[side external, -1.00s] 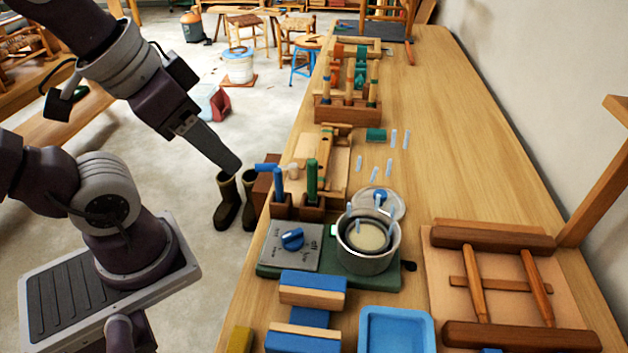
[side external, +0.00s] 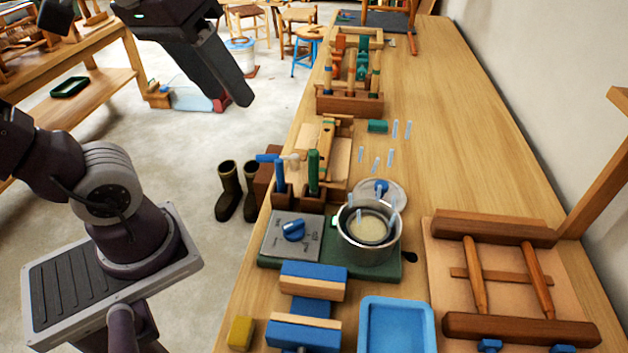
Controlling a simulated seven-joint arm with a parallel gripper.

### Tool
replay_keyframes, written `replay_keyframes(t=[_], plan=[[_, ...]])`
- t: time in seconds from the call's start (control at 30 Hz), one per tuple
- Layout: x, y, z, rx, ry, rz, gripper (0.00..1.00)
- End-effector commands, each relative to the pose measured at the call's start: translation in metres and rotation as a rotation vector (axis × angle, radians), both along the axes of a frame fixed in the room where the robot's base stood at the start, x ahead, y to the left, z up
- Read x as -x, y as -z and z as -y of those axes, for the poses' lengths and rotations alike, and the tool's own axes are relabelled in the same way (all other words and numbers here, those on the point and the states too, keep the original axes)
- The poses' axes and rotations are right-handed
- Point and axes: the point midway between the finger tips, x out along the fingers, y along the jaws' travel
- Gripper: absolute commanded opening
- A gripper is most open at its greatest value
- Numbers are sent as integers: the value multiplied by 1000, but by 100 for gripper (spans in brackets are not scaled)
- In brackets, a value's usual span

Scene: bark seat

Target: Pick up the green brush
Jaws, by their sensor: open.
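An upright green handle (side external: 313,170), probably the green brush, stands in a small brown wooden holder (side external: 311,200) near the left edge of the workbench. Its lower end is hidden in the holder, and I cannot make out any bristles. A blue-handled tool (side external: 279,175) stands in a similar holder just left of it. My gripper (side external: 243,98) is up and to the left of the green handle in the picture, over the floor side of the bench. It is open and empty, seen edge-on, and clear of the handle.
A steel pot (side external: 367,240) with pale contents sits on a green base in front of the holders. Behind stand a wooden tool rack (side external: 349,104) and several pale sticks. A blue tray (side external: 397,325) and wooden frame (side external: 495,270) lie nearer. The bench's far right is clear.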

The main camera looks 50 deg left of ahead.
Motion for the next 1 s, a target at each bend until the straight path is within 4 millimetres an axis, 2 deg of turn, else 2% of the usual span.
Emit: replay_keyframes(t=[0.03,0.13,0.3,0.5,0.73,0.87,1.0], plan=[[-16,-5,-2,72,-151,-47,45],[-47,-13,-6,211,-512,-135,45],[-95,-13,-14,350,-1068,-243,45],[-136,-2,-20,408,-1566,-293,45],[-172,17,-25,415,-2014,-283,45],[-168,61,-25,413,-2013,-287,45],[-167,117,-25,411,-2013,-289,45]])
